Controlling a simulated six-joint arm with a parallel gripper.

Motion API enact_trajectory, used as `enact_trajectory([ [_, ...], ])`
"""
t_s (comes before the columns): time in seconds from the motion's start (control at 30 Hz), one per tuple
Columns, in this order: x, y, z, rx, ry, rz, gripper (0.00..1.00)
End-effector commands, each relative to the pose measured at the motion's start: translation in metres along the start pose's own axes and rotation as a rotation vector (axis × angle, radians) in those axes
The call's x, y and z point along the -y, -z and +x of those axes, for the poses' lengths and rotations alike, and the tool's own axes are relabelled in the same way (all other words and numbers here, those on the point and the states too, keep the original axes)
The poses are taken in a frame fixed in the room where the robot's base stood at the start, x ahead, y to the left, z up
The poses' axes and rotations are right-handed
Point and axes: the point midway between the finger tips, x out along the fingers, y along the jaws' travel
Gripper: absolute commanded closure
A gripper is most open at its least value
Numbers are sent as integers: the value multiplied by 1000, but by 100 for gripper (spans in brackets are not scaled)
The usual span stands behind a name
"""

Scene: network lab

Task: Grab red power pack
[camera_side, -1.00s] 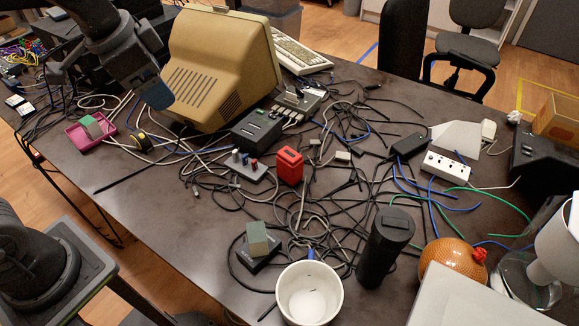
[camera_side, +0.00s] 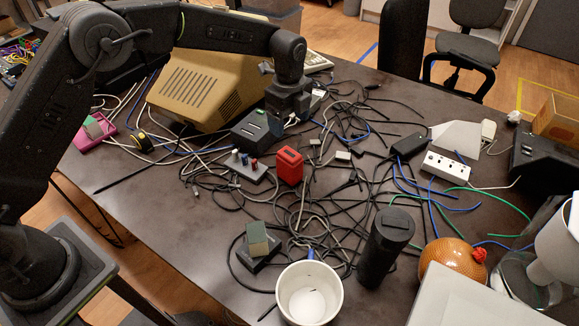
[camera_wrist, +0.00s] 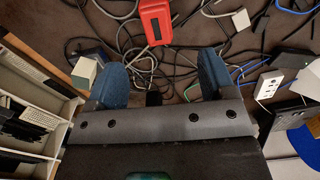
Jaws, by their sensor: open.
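The red power pack (camera_side: 289,166) stands upright on the dark table among tangled cables, just right of a small grey box with knobs. In the wrist view the red power pack (camera_wrist: 155,20) is at the top edge, partly cut off, beyond the gap between my fingers. My gripper (camera_side: 288,103) is above the back of the table, behind the red pack in the side view, apart from it. In the wrist view my gripper (camera_wrist: 161,62) has its two blue fingers wide apart, with only cables and table showing between them.
A beige monitor (camera_side: 205,85) stands behind and left. A black box (camera_side: 256,130) and the knobbed grey box (camera_side: 245,167) are close to the pack. A black cylinder (camera_side: 385,248), white cup (camera_side: 309,292) and orange ball (camera_side: 453,262) stand at the front. The left front table is mostly clear.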

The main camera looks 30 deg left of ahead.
Motion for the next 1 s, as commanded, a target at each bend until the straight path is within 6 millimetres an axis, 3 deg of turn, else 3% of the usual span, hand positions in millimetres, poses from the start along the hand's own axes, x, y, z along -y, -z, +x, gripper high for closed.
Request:
enact_trajectory([
  [0.4, -1, 1, 72, 0, -4, -1, 23],
  [0.67, -3, 2, 91, 0, -4, -1, 23],
  [1.0, -6, 7, 132, 0, 0, -2, 23],
])
